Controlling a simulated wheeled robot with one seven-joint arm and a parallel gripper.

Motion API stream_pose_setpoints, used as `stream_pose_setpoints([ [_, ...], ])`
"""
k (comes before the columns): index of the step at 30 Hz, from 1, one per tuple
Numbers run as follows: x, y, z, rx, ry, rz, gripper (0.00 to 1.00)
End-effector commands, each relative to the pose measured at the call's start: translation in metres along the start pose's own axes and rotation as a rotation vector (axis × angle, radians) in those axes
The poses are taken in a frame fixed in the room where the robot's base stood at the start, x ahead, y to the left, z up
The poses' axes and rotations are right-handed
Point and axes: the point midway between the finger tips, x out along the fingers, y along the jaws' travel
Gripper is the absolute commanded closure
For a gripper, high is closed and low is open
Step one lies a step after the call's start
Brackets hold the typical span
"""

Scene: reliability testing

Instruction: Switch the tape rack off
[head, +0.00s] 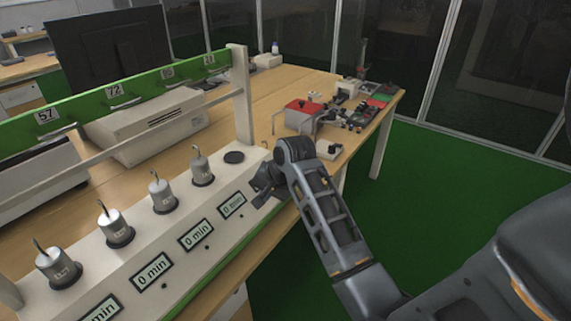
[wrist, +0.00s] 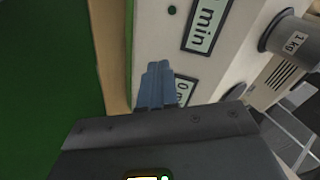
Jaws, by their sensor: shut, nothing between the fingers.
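The tape rack (head: 75,260) is a long white housing on the bench, with a green numbered rail (head: 130,92) above it. Several metal weights, such as the nearest (head: 57,268), stand on black pads; the rightmost pad (head: 234,157) is bare. Front displays such as this one (head: 196,235) read 0 min. My gripper (head: 262,186) is shut and empty at the rack's right end, close to its front face. In the wrist view, the shut fingers (wrist: 157,84) overlap the front panel beside a partly hidden display (wrist: 185,88). Contact is unclear. I cannot make out a power switch.
A red-topped device (head: 303,112) and small electronics (head: 358,115) sit on the wooden bench (head: 285,82) beyond the rack. A small white box with a black knob (head: 328,149) is near my arm. A monitor (head: 108,50) stands behind. Green floor (head: 440,190) is open at right.

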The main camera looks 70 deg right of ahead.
Motion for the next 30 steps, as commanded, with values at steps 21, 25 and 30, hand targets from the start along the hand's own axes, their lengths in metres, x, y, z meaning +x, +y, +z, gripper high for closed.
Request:
stream_pose_setpoints([
  [21,-0.109,-0.001,-0.159,0.339,-0.083,0.207,1.0],
  [25,-0.109,-0.001,-0.159,0.338,-0.083,0.206,1.0],
  [30,-0.108,0.005,-0.154,0.337,-0.083,0.206,1.0],
])
